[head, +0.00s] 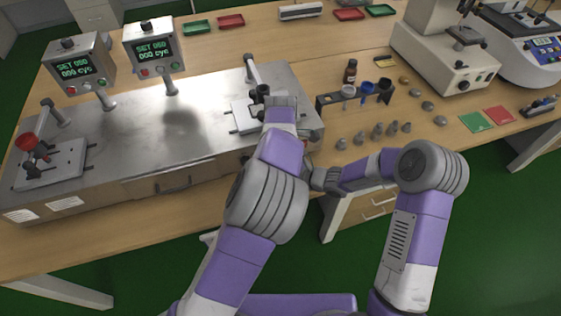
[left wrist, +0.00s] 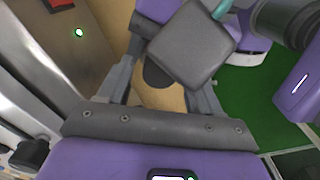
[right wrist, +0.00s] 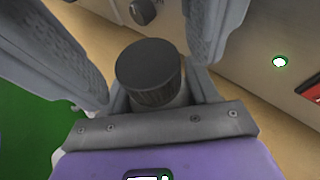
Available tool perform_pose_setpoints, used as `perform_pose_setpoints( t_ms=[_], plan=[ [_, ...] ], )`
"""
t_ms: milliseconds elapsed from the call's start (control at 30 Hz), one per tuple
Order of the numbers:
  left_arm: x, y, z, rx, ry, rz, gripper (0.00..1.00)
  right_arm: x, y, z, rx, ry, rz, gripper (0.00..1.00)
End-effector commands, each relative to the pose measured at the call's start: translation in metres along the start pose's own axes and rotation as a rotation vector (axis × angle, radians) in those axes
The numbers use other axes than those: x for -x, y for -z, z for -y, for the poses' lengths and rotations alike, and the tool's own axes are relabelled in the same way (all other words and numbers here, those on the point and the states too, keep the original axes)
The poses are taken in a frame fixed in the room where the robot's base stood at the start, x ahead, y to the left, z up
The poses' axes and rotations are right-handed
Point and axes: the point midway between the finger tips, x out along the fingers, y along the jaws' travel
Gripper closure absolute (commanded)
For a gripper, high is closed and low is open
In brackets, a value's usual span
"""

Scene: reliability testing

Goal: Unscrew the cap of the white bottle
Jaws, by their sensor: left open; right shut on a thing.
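In the right wrist view a dark, ribbed cap (right wrist: 148,66) sits on a bottle whose body (right wrist: 172,98) is mostly hidden and looks greyish in shadow. My right gripper (right wrist: 145,25) is shut on this bottle, with a finger on either side and the cap facing the camera. In the head view my right gripper (head: 322,178) is low, by the bench's front edge, and the bottle is not visible. My left gripper (left wrist: 160,85) is open; a dark rounded shape (left wrist: 158,76), possibly the cap, shows between its fingers. I cannot tell whether they touch it.
A metal test machine (head: 150,150) fills the bench's left part, close to my left arm. Right of it stand a dark rack (head: 355,98), a brown bottle (head: 350,72) and several small grey pieces (head: 377,130). A microscope-like instrument (head: 440,55) stands farther right.

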Motion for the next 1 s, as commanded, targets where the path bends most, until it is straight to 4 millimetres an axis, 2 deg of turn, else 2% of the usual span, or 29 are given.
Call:
perform_pose_setpoints(
  t_ms=[200,333,400,700,867,1000],
  plan=[
    [0.03,0.0,-0.001,-0.001,-0.005,0.002,0.36,0.0,0.0,0.0,0.0,0.0,0.0,1.0],
    [0.041,0.0,0.0,-0.001,-0.003,0.0,0.36,0.0,0.0,0.0,0.0,0.0,0.0,1.0],
    [0.043,0.0,0.0,-0.007,-0.001,0.0,0.4,0.0,0.0,0.0,0.0,0.0,0.0,1.0],
    [0.074,0.0,0.0,-0.281,-0.001,0.003,0.4,0.0,0.0,0.0,0.0,0.0,0.0,1.0],
    [0.062,0.0,0.0,-0.3,0.003,-0.001,0.4,0.0,0.0,0.0,0.0,0.0,0.0,1.0],
    [0.039,0.0,0.001,-0.298,0.005,0.0,0.4,0.0,0.0,0.0,0.0,0.0,0.0,1.0]
  ],
)
